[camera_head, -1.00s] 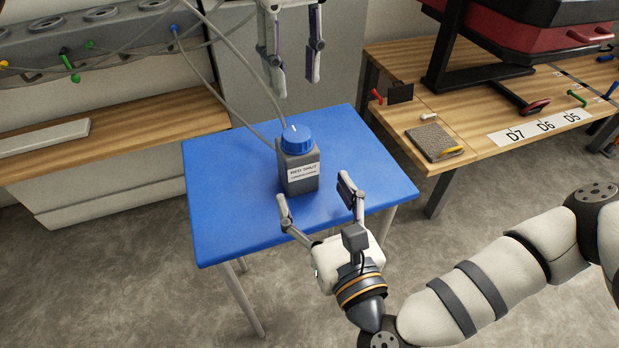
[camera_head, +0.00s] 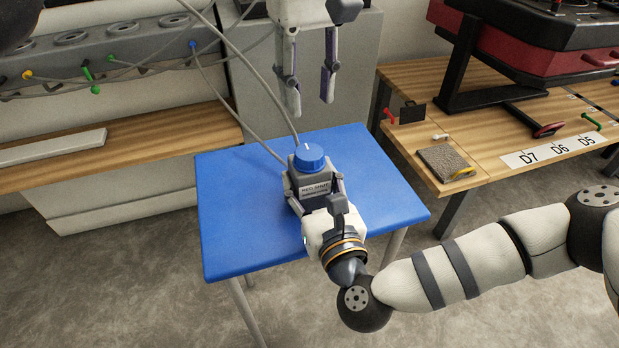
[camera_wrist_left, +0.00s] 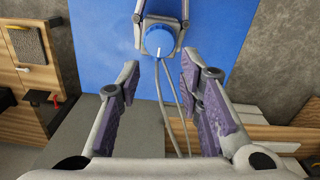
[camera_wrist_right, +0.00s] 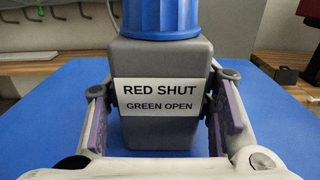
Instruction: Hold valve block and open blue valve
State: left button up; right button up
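The valve block (camera_head: 314,189) is a dark grey bottle-shaped block standing upright on the blue table. Its blue valve (camera_head: 309,157) is a round cap with a white mark on top. In the right wrist view the block (camera_wrist_right: 160,65) bears a label reading RED SHUT, GREEN OPEN. My right gripper (camera_head: 315,180) has its fingers on both sides of the block, apparently pressing its sides. My left gripper (camera_head: 310,105) is open and empty, pointing down, above and behind the valve. In the left wrist view the blue valve (camera_wrist_left: 160,41) lies beyond its fingertips.
The blue table (camera_head: 240,220) has free room around the block. Grey hoses (camera_head: 262,142) run from behind the block to the grey panel (camera_head: 130,60) at the back left. A wooden bench (camera_head: 490,170) with a sponge-like pad (camera_head: 446,162) stands at the right.

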aim_at(309, 150)
pick_arm(q)
jog(key=o, duration=0.4)
jog(key=shift+o, duration=1.1)
jog(key=shift+n, duration=0.6)
jog(key=f+n, duration=0.3)
jog(key=n, duration=0.7)
jog(key=f+n, duration=0.3)
jog(key=n, duration=0.7)
jog(key=f+n, duration=0.4)
jog(key=n, duration=0.6)
jog(key=shift+w, duration=0.25)
jog(key=c, duration=1.2)
